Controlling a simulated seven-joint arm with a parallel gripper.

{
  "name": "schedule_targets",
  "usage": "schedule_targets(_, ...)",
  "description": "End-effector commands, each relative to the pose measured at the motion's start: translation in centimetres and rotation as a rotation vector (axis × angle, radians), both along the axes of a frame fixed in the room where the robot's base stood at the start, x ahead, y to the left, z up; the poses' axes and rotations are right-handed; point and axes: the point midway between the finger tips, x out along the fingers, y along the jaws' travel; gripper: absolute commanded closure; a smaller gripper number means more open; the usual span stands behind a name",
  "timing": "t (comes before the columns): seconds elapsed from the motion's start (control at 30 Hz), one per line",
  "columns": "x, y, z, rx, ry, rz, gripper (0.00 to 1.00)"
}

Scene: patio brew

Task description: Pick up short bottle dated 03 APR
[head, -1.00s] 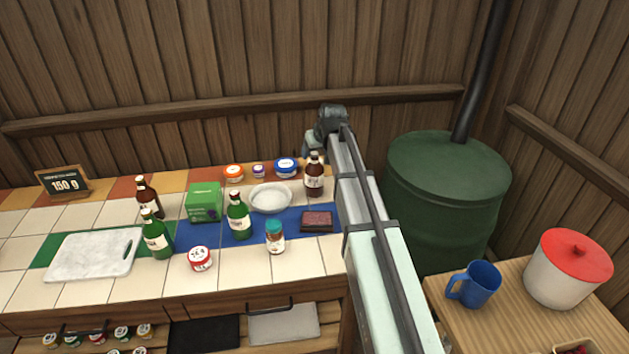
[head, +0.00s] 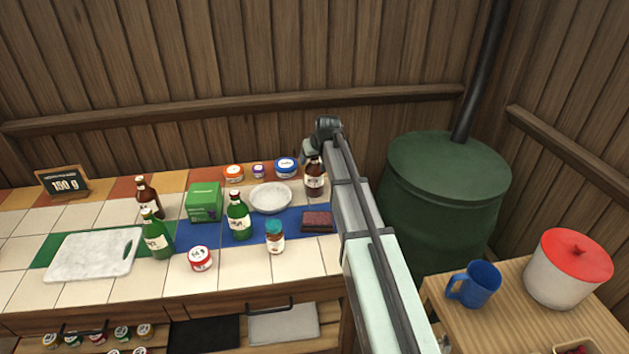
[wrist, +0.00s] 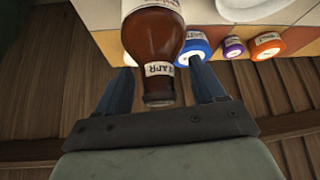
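A brown bottle (head: 314,183) stands upright at the back right of the counter. In the wrist view this bottle (wrist: 152,35) lies between the fingers of my gripper (wrist: 160,68), and its neck tag reads "APR" with the day partly cut off. My gripper is open, with a gap on each side of the neck. In the head view my gripper (head: 310,152) is at the bottle's top, partly hidden by my arm. Another brown bottle (head: 148,197) and two green bottles, one at front left (head: 157,238) and one in the middle (head: 239,218), stand further left; their dates are too small to read.
Near the brown bottle are a white plate (head: 270,197), a blue-lidded jar (head: 286,167) and a dark red block (head: 317,221). A green box (head: 204,202), a teal-capped jar (head: 275,239) and a white board (head: 90,256) are further left. A green barrel (head: 440,205) stands right.

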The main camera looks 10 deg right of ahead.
Motion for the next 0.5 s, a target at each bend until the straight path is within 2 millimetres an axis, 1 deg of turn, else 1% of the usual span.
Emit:
schedule_targets(0.03,-0.01,0.0,0.0,0.0,0.0,0.0,0.36)
schedule_targets(0.07,-0.02,0.0,0.01,0.0,0.0,0.0,0.39)
schedule_targets(0.5,-0.07,-0.02,-0.03,0.0,0.002,0.0,0.81)
